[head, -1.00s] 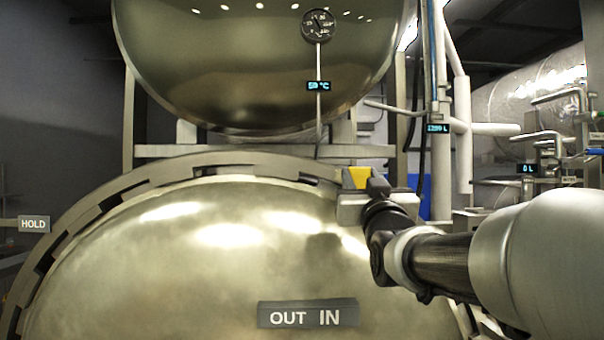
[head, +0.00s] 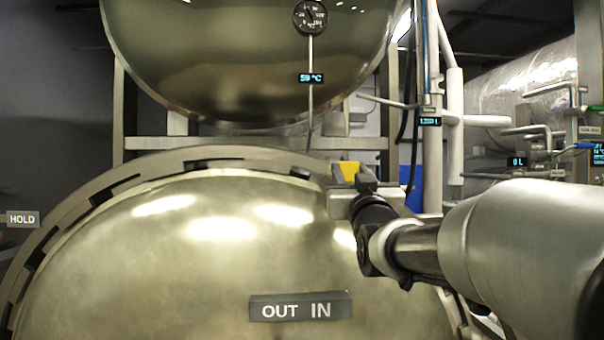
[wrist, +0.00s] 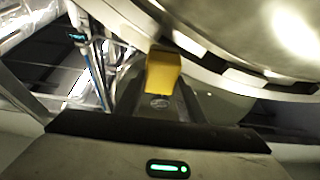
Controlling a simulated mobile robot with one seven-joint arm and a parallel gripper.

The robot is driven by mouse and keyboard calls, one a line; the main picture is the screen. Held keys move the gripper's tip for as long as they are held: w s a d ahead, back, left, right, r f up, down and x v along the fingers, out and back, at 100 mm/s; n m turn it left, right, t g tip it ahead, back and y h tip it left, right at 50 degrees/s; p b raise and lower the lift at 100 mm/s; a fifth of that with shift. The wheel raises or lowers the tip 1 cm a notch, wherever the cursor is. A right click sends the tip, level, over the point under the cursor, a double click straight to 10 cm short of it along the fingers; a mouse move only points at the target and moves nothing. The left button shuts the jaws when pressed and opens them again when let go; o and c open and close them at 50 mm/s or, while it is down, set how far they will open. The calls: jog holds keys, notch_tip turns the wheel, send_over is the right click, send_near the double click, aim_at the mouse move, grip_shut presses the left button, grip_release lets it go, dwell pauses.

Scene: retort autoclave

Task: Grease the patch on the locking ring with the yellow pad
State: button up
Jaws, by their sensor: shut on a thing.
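The yellow pad (head: 348,172) is held in my gripper (head: 358,180), which is shut on it. In the wrist view the pad (wrist: 163,72) stands out at the fingertips, its far end close to the ring. The locking ring (head: 160,168) is a grey slotted band around the big domed metal door (head: 210,255). In the head view my gripper is at the ring's upper right and hides part of it. The ring also shows in the wrist view (wrist: 225,72). I cannot tell whether the pad touches the ring, and I cannot make out the patch.
A second rounded vessel (head: 245,80) hangs above the door, with a dial gauge (head: 310,17) and a temperature display (head: 311,78). An OUT IN sign (head: 300,307) is on the door. A HOLD sign (head: 23,219) is at the left. Pipes (head: 455,140) stand to the right.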

jog(key=shift+w, duration=0.9)
jog(key=shift+a, duration=0.1)
jog(key=a, duration=0.1)
jog(key=a+r, duration=0.1)
jog(key=a, duration=0.1)
jog(key=shift+a+r+b, duration=0.25)
jog(key=shift+r+b, duration=0.05)
jog(key=shift+b, duration=0.1)
jog(key=d+b, duration=0.1)
jog(key=d+f+b, duration=0.1)
jog(key=d+b, duration=0.1)
jog(key=shift+f+b, duration=0.3)
jog(key=shift+d, duration=0.4)
